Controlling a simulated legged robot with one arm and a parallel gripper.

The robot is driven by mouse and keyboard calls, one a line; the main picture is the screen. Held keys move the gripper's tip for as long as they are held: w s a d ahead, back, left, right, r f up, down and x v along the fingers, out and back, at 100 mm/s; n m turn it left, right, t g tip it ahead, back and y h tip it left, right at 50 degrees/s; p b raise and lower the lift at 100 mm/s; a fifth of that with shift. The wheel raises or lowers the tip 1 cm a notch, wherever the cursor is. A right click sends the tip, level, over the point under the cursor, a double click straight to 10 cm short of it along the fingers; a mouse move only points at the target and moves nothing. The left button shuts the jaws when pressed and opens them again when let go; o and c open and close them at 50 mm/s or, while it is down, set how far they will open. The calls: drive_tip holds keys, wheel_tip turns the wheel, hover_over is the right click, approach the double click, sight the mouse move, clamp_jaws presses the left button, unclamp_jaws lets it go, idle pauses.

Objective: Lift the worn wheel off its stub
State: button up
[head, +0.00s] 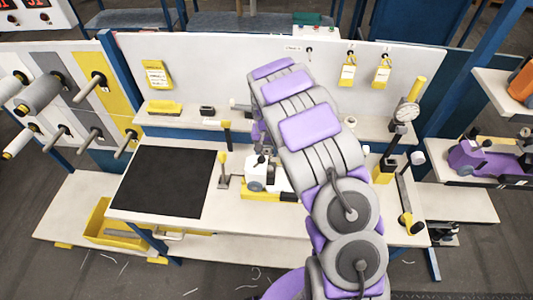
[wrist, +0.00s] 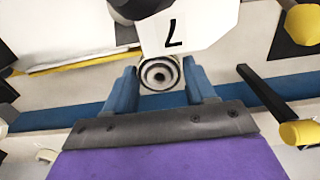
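In the wrist view, a small round part with dark and pale rings (wrist: 159,74), which looks like the wheel, shows end-on between my fingertips. Its upper edge meets a white plate marked with a dark character (wrist: 190,35). My gripper (wrist: 160,75) has its two blue fingers spread, one on each side of the round part. I see no clear grip on it, and whether a finger touches it is hard to tell. The stub is not visible. In the head view my purple and grey arm reaches over the bench and hides the gripper; a white and yellow fixture (head: 262,176) shows beside it.
A black mat (head: 162,184) covers the bench's left part. A dial gauge (head: 405,112) stands at the right. A rack of rollers (head: 45,95) is at the left, and a yellow bin (head: 105,222) sits below. A dark bar with a yellow end (wrist: 268,100) lies right of my gripper.

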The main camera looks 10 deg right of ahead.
drive_tip(key=c, duration=0.8)
drive_tip(key=shift+r, duration=0.65)
drive_tip(key=shift+r+p, duration=0.7)
drive_tip(key=shift+r, duration=1)
